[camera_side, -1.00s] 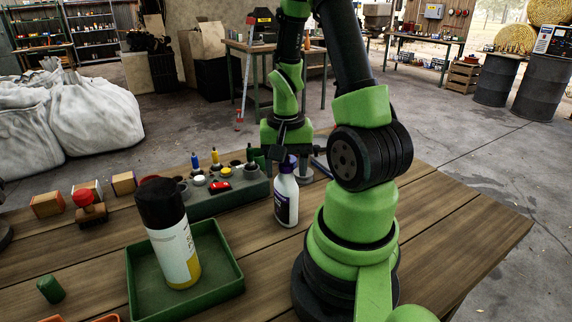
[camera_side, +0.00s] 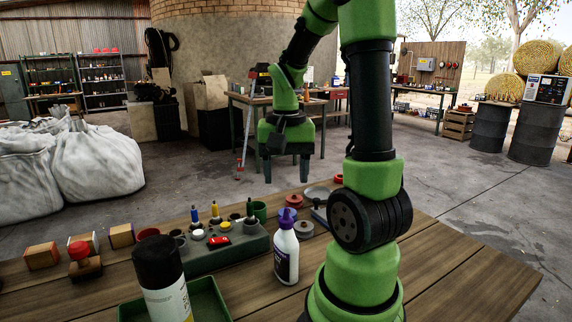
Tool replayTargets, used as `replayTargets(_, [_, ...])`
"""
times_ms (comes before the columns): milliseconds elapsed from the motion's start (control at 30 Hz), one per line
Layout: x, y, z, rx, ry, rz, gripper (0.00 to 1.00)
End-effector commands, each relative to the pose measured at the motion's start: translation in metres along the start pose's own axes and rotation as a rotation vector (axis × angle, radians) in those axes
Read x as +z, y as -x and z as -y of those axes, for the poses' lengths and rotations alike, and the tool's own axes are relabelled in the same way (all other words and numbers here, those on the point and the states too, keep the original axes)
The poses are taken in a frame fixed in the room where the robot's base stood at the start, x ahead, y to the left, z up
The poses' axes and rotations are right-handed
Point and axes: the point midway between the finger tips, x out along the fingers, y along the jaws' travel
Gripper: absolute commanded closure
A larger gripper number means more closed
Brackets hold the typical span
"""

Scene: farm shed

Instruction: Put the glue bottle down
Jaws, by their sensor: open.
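A clear gap shows between the fingertips and the bottle cap.
A spray can (camera_side: 163,278) stands in a green tray (camera_side: 212,300) at the front. The holder block (camera_side: 228,246) carries several small items. A red-knobbed stamp (camera_side: 82,262) and wooden blocks (camera_side: 42,256) lie left. Round pieces (camera_side: 303,229) sit behind the bottle.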

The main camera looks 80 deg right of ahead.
Motion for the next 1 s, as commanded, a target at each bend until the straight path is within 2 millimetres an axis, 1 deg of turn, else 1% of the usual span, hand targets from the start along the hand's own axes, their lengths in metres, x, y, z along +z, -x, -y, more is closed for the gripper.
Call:
replayTargets(33, [-0.001, 0.005, 0.0, -0.001, 0.001, -0.004, 0.43])
replayTargets(167, [0.002, 0.014, 0.002, -0.007, 0.012, -0.008, 0.43])
replayTargets(267, [0.016, 0.025, 0.016, -0.047, 0.096, -0.051, 0.43])
replayTargets(367, [0.046, 0.042, 0.039, -0.139, 0.259, -0.13, 0.43])
replayTargets(400, [0.062, 0.049, 0.048, -0.187, 0.339, -0.163, 0.43])
replayTargets(467, [0.086, 0.059, 0.057, -0.264, 0.456, -0.209, 0.43])
replayTargets(500, [0.102, 0.064, 0.06, -0.317, 0.531, -0.235, 0.43])
replayTargets(600, [0.136, 0.074, 0.063, -0.44, 0.69, -0.281, 0.43])
replayTargets(700, [0.159, 0.08, 0.061, -0.532, 0.8, -0.306, 0.43])
replayTargets(833, [0.172, 0.083, 0.058, -0.592, 0.865, -0.318, 0.43])
replayTargets(1000, [0.173, 0.083, 0.058, -0.597, 0.871, -0.318, 0.43])
